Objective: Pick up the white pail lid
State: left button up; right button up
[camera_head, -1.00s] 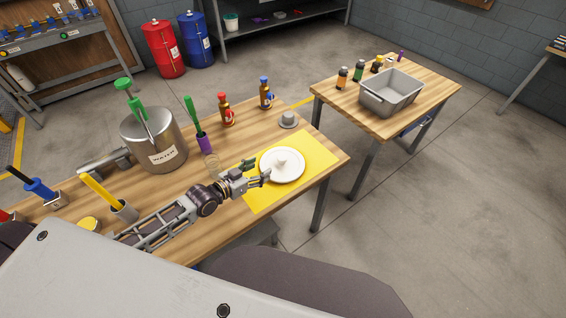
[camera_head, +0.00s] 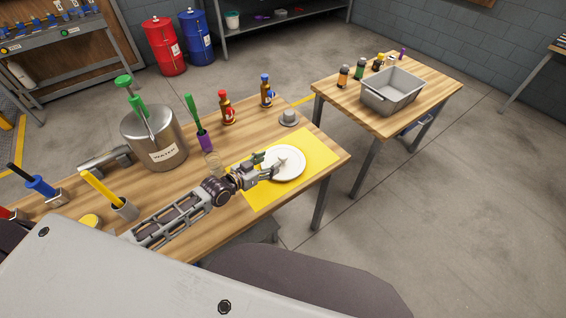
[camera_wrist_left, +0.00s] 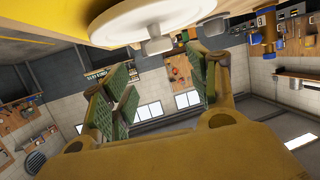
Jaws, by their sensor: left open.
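The white pail lid (camera_head: 290,168) is a round disc with a small knob in its middle. It lies on the yellow mat (camera_head: 262,197) on the wooden table. My left gripper (camera_head: 275,164) is open and reaches over the lid's left part, with its fingertips close to the knob. In the left wrist view the lid (camera_wrist_left: 130,17) shows at the top, with the knob (camera_wrist_left: 158,45) between and beyond the open green-padded fingers (camera_wrist_left: 165,85). I cannot tell whether the fingers touch the knob. My right gripper is not in view.
A steel water pot (camera_head: 153,138) stands on the table behind my left arm. A grey bin (camera_head: 391,92) sits on the other table. The mat's right side is clear.

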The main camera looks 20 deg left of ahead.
aim_at(283, 155)
pick_arm(q)
jog(key=shift+x, duration=2)
jog(key=shift+w, duration=0.1)
jog(key=shift+f+x, duration=0.15)
jog(key=shift+x, duration=1.15)
jog(key=shift+f+x, duration=0.1)
jog(key=shift+x, duration=1.15)
jog(key=shift+a, duration=0.1)
jog(key=c, duration=1.1)
jog(key=shift+r, duration=0.15)
